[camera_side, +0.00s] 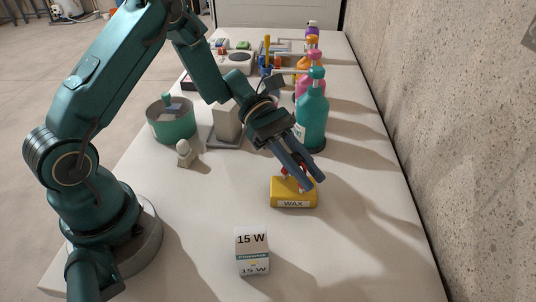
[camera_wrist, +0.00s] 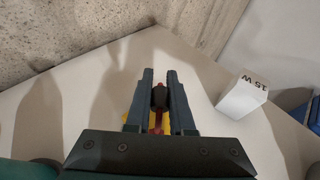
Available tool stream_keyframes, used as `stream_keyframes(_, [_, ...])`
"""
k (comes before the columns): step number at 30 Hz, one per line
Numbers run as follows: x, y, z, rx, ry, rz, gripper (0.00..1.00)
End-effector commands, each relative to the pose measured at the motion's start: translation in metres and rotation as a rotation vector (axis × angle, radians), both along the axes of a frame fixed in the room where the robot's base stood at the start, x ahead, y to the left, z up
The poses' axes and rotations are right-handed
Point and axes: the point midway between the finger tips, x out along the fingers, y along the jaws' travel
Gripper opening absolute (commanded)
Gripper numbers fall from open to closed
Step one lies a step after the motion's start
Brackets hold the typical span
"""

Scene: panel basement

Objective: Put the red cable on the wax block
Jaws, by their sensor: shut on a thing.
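The yellow wax block (camera_side: 293,192), with a white WAX label, sits on the white table at the middle right. My gripper (camera_side: 314,182) is directly over it and tilted downward. It is shut on the red cable (camera_side: 285,172), which shows between and beside the fingers just above the block. In the wrist view, the red cable (camera_wrist: 157,121) and a dark part of it lie between the fingertips of my gripper (camera_wrist: 159,75). Yellow edges of the wax block (camera_wrist: 126,117) show behind the fingers. I cannot tell whether the cable touches the block.
A white 15 W box (camera_side: 252,251) stands in front of the block. A green pot (camera_side: 171,124), a small pale figure (camera_side: 185,154) and a grey block (camera_side: 227,122) are left. The concrete wall (camera_side: 455,120) borders the right.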

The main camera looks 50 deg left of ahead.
Motion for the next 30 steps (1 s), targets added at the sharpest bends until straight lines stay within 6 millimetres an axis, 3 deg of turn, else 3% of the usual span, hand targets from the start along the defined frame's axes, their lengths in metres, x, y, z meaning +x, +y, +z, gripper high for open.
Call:
stream_keyframes(12, [0.000, 0.000, -0.006, 0.000, -0.001, 0.000, 0.00])
stream_keyframes(13, [0.000, 0.000, -0.006, 0.000, -0.002, -0.001, 0.29])
stream_keyframes(15, [0.000, 0.000, -0.005, 0.001, -0.002, -0.001, 0.51])
stream_keyframes(26, [0.000, 0.000, -0.003, 0.001, -0.002, -0.001, 0.51])
stream_keyframes(30, [0.002, 0.014, 0.003, 0.000, -0.006, 0.005, 0.51])
